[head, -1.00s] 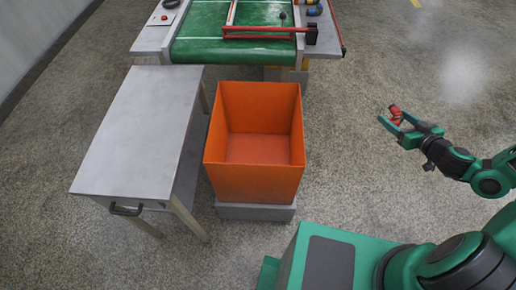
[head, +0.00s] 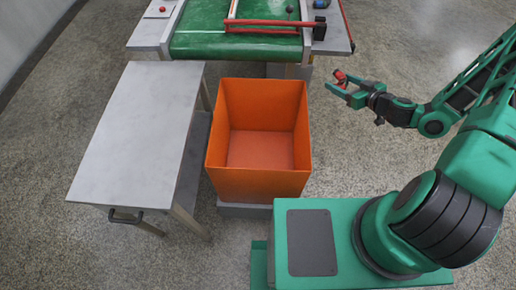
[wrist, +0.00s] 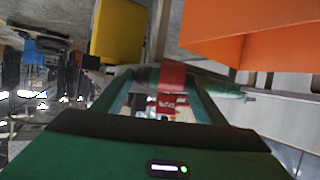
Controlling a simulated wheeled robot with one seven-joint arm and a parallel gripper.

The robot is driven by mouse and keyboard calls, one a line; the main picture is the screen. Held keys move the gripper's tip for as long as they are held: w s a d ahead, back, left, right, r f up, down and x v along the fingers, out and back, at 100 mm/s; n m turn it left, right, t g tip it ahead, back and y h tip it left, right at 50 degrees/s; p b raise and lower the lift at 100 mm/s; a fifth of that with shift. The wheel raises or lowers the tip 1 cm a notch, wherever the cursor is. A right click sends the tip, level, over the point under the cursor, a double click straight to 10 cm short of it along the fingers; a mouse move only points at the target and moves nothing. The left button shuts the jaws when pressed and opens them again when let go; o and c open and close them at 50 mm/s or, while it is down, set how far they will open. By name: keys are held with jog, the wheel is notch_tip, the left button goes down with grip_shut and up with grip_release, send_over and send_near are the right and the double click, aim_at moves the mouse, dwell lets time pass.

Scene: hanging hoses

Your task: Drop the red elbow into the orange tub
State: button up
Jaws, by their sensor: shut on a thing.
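The orange tub (head: 258,183) stands in the middle of the head view, open at the top, and its inside looks empty. My gripper (head: 338,84) is to the right of the tub, outside its rim. It is shut on the red elbow (head: 341,76), which sticks up between the fingertips. In the wrist view the red elbow (wrist: 172,78) sits between the green fingers, partly hidden. The orange tub (wrist: 265,35) fills the upper right of the wrist view.
A grey table (head: 135,135) stands left of the tub. A green conveyor (head: 205,38) with a red bar (head: 265,27) lies behind it. My green base is in front. The floor right of the tub is clear. A yellow object (wrist: 118,30) shows in the wrist view.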

jog(key=shift+a, duration=0.7)
jog(key=s+a+f+n+g+y, duration=0.1)
jog(key=s+a+n+g+y, duration=0.4)
jog(key=a, duration=0.7)
jog(key=s+a+f+n+g+y, duration=0.2)
jog(key=s+a+n+g, duration=0.4)
jog(key=a, duration=0.7)
jog(key=shift+n+g+y, duration=0.3)
jog(key=shift+n+g, duration=0.1)
jog(key=shift+n, duration=0.3)
jog(key=shift+w+d+f, duration=0.1)
jog(key=shift+w+f, duration=0.15)
jog(key=shift+f, duration=1.1)
jog(key=shift+w+f, duration=0.2)
jog(key=shift+f, duration=1.15)
jog(key=o, duration=1.1)
